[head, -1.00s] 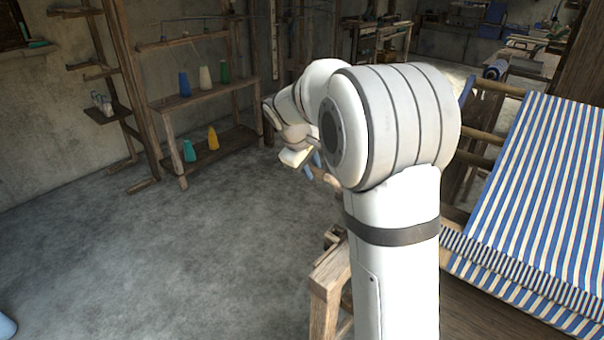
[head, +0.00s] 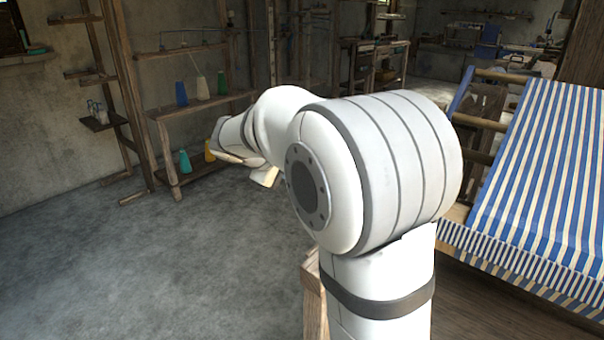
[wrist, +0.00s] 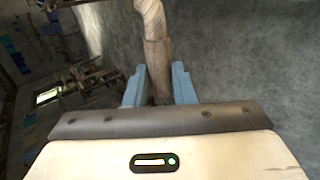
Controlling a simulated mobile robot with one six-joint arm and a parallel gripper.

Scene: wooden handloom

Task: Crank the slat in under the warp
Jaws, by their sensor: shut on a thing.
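The warp (head: 545,165), blue and white striped, slopes down on the loom at the right in the head view. In the wrist view my gripper (wrist: 158,80) has its two blue fingers on either side of a wooden handle (wrist: 157,55) and is shut on it. The handle runs up out of the fingers to a curved, paler wooden part at the top edge. In the head view my arm hides the handle and the fingertips. I cannot make out the slat in either view.
Wooden loom beams (head: 480,121) stand left of the warp, close to my arm. A wooden shelf (head: 190,108) with coloured thread cones stands by the back wall. The grey floor (head: 130,270) at the left is clear.

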